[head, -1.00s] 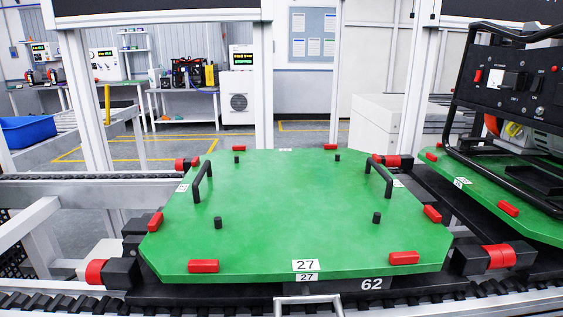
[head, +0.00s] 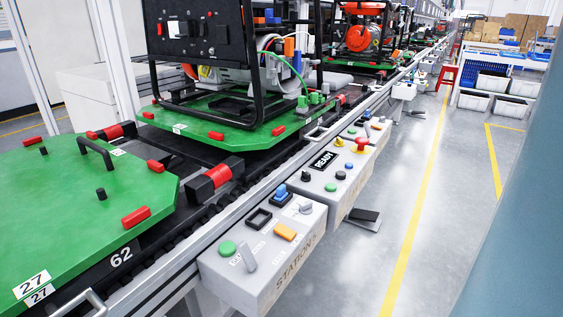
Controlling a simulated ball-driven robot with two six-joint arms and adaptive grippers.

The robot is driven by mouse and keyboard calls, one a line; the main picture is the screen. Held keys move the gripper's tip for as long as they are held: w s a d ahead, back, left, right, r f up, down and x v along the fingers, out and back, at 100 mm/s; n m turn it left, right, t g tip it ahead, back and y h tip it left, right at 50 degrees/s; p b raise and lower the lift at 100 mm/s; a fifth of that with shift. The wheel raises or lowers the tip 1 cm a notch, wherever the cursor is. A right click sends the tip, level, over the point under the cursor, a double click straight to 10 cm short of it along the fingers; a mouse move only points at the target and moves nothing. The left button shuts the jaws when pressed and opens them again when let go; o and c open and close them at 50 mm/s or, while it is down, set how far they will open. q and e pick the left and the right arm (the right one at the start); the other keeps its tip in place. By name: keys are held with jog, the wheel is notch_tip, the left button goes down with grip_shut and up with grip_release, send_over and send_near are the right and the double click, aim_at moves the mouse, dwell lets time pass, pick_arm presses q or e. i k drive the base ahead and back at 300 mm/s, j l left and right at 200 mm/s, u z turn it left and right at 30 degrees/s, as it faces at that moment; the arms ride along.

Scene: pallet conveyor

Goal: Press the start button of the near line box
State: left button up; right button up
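Two grey control boxes stand along the conveyor's near side in the head view. The nearer box (head: 262,255), lettered STATION, carries a green round button (head: 228,248), a grey lever, a black square frame, a blue part and an orange button (head: 285,232). The second box (head: 345,185) has a READY display (head: 323,160), a red mushroom button (head: 361,145) on yellow, a green button (head: 331,187), a blue button and black knobs. I cannot read which box is the line box. No gripper is in view.
A green pallet (head: 80,215) marked 27 sits on the conveyor at left. Another green pallet (head: 225,140) behind it bears a black-framed machine. More boxes follow farther along the rail. The grey floor (head: 460,200) right of the boxes is open, with a yellow line (head: 418,220).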

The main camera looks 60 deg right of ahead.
aim_at(330, 186)
jog(key=k+z, duration=0.4)
jog(key=k+l+z, duration=0.15)
jog(key=z, duration=0.2)
jog(key=i+l+z, duration=0.1)
jog(key=i+z, duration=0.15)
jog(key=z, duration=0.15)
jog(key=i+z, duration=0.2)
jog(key=z, duration=0.2)
jog(key=i+z, duration=0.25)
jog(key=z, duration=0.2)
